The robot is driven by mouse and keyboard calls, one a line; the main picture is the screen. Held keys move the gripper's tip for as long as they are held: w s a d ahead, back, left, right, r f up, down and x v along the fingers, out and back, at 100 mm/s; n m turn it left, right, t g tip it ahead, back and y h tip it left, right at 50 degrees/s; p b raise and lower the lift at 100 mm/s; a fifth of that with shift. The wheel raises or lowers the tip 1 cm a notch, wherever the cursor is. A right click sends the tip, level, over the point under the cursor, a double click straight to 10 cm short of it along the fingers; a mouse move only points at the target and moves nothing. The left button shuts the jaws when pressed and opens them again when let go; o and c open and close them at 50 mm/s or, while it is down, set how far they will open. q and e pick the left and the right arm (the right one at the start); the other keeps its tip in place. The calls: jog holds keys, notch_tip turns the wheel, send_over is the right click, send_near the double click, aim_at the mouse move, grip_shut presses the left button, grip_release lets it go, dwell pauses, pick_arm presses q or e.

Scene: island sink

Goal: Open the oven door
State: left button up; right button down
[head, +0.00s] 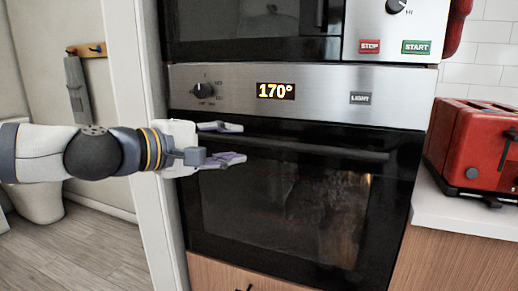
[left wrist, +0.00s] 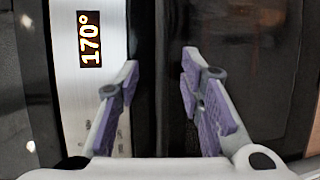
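The oven door (head: 285,215) is black with a dark glass window and looks closed. Its dark horizontal handle (head: 320,150) runs along the top edge of the door. My left gripper (head: 236,142) is at the left end of the handle, its fingers apart and pointing right. In the left wrist view the two purple-padded fingers (left wrist: 158,70) stand open. A dark vertical band lies between them, seemingly the handle area; I cannot tell whether they touch it. The control panel (head: 330,88) above the door shows 170°. My right gripper is not in view.
A microwave (head: 255,48) sits above the oven. A red toaster (head: 470,150) stands on the white counter (head: 455,210) to the right. A wooden drawer front (head: 215,272) is below the oven. A white door frame (head: 128,60) and open floor (head: 85,245) are at left.

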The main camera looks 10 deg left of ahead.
aim_at(256, 143)
pick_arm(q)
jog(key=x, duration=0.8)
jog(key=shift+w+d+f+b, duration=0.1)
jog(key=shift+f+b, duration=0.1)
jog(key=shift+b, duration=0.1)
grip_shut()
